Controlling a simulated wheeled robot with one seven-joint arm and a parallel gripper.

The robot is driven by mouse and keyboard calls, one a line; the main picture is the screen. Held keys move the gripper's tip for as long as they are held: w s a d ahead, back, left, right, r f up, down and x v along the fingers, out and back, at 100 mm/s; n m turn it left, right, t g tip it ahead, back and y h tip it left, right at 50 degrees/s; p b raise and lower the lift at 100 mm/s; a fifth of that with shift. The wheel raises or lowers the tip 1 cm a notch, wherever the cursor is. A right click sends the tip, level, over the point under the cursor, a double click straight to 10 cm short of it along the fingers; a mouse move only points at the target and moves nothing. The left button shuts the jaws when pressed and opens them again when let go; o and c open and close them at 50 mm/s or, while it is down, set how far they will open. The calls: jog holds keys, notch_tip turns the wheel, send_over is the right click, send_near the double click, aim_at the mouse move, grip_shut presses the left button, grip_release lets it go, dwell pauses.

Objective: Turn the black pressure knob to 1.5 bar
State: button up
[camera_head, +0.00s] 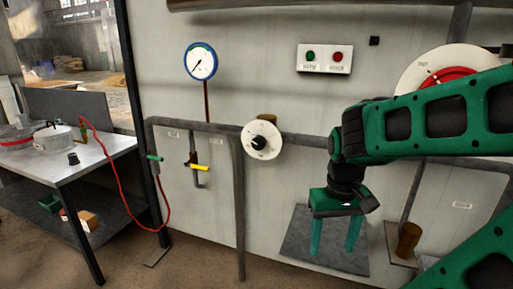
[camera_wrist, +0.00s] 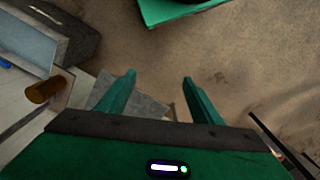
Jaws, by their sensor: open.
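The black pressure knob (camera_head: 258,142) sits at the centre of a round white dial plate on the pipework, in the middle of the head view. The dial's markings are too small to read. A round pressure gauge (camera_head: 201,62) with a blue rim is up and to the left of it; its needle slants, its numbers unreadable. My gripper (camera_head: 335,252) hangs pointing down, right of and below the knob, apart from it. It is open and empty. In the wrist view its two green fingers (camera_wrist: 158,90) are spread over brown floor, and the knob is not seen there.
Pipes with green and yellow handles (camera_head: 200,168) run left of the knob. A metal table (camera_head: 98,152) with a pot stands far left.

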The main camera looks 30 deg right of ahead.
jog(key=w+d+f+n+h, duration=0.2)
jog(key=w+d+n+h, duration=0.15)
jog(key=w, duration=0.35)
jog(key=w+d+f+n+t+h, duration=0.1)
jog(key=w+d+f+n+h, duration=0.15)
jog(key=w+n, duration=0.35)
jog(key=w+d+f+n+h, duration=0.2)
jog(key=w+d+n+h, duration=0.15)
jog(key=w, duration=0.35)
jog(key=n+t+h, duration=0.5)
jog(key=n+t, duration=0.5)
jog(key=n, duration=0.4)
send_near(257, 145)
jog(key=shift+y, duration=0.25)
jog(key=x, duration=1)
jog(key=shift+w+d, duration=0.2)
jog(key=shift+d, duration=0.05)
jog(key=shift+c, duration=0.7)
jog(key=c, duration=0.9)
